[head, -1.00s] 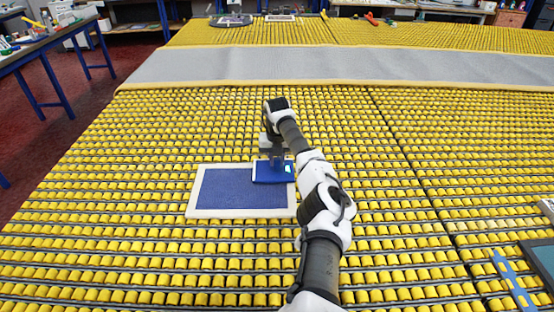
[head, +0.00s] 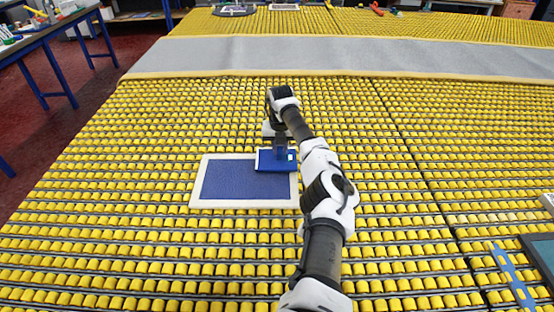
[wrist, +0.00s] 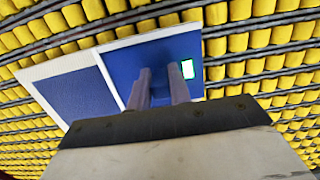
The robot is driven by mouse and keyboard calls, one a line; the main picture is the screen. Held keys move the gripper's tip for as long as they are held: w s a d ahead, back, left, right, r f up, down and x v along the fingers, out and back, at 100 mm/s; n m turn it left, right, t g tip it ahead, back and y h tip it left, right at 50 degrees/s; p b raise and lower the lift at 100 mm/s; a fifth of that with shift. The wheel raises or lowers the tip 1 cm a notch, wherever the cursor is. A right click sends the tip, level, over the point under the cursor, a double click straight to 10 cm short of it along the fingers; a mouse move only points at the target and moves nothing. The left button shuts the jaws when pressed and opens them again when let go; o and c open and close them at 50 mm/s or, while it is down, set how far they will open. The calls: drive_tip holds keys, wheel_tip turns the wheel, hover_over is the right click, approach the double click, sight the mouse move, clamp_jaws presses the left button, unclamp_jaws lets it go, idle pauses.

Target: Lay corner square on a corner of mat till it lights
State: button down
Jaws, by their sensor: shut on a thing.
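The mat (head: 235,182) is a blue panel with a white border, lying flat on the yellow roller table; the wrist view shows it at left (wrist: 72,92). The corner square (head: 266,164) is a blue plate over the mat's far right corner. In the wrist view the square (wrist: 122,66) has white edging and a small bright white patch with a green rim. Its edges look roughly in line with the mat's. I cannot tell whether it fully touches the mat. My gripper (head: 281,151) is shut on the square from above; its fingers also show in the wrist view (wrist: 158,88).
The yellow roller table (head: 130,240) is clear around the mat. A grey strip (head: 350,58) crosses it farther back. A blue slotted strip (head: 511,275) and a dark-screened panel (head: 540,258) lie at right. A blue-legged bench (head: 45,48) stands at far left.

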drive_tip(key=shift+r, duration=3)
